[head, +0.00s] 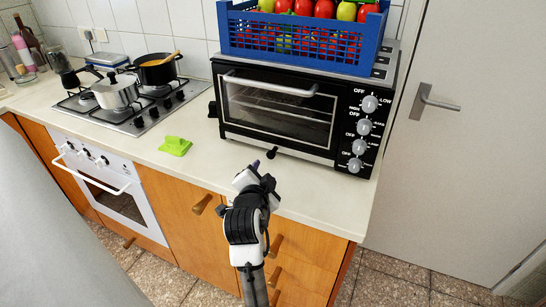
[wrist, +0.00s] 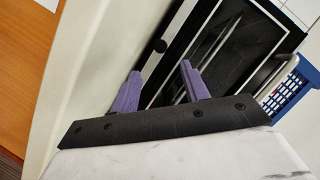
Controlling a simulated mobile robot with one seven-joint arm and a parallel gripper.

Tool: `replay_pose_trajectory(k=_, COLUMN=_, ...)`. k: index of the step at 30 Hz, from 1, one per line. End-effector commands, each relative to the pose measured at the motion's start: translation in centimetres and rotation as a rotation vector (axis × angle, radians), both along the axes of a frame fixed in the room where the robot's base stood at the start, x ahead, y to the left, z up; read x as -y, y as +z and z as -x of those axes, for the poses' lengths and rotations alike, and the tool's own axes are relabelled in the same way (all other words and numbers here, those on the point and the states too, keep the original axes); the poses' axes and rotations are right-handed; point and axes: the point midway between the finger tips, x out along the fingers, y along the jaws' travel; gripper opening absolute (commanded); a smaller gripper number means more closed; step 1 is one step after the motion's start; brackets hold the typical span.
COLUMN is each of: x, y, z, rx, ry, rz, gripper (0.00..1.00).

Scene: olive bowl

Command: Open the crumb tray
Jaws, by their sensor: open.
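A black toaster oven (head: 345,93) stands on the counter with its glass door shut. Low on its front, a small dark knob (head: 272,153) sticks out below the door, at the crumb tray's level; the tray itself looks closed. My gripper (head: 256,164) is in front of the oven, near the counter's front edge and a little left of the knob. In the wrist view, its two purple fingers (wrist: 160,73) are apart with nothing between them.
A blue crate (head: 298,42) of fruit sits on the oven. A green object (head: 175,146) lies on the counter to the left. Beyond it are a gas hob (head: 130,108) with pots and a white built-in oven (head: 110,185). A grey door (head: 455,150) stands at right.

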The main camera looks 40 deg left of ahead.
Motion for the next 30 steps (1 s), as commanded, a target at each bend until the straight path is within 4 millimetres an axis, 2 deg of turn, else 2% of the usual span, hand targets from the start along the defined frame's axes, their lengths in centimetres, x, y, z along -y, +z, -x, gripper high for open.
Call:
replay_pose_trajectory(k=9, x=-3.3, y=-1.5, z=-5.7, rx=-0.002, ry=-0.001, rz=0.001, gripper=0.46)
replay_pose_trajectory(k=15, x=-4.6, y=-2.3, z=-8.0, rx=0.001, ry=0.001, rz=-0.001, gripper=0.46)
replay_pose_trajectory(k=21, x=-5.1, y=-2.7, z=-8.9, rx=0.002, ry=0.002, rz=-0.002, gripper=0.46)
replay_pose_trajectory(k=29, x=-5.1, y=-2.8, z=-8.9, rx=0.003, ry=0.002, rz=-0.001, gripper=0.46)
replay_pose_trajectory(k=30, x=-5.1, y=-2.8, z=-8.9, rx=0.003, ry=0.002, rz=-0.001, gripper=0.42)
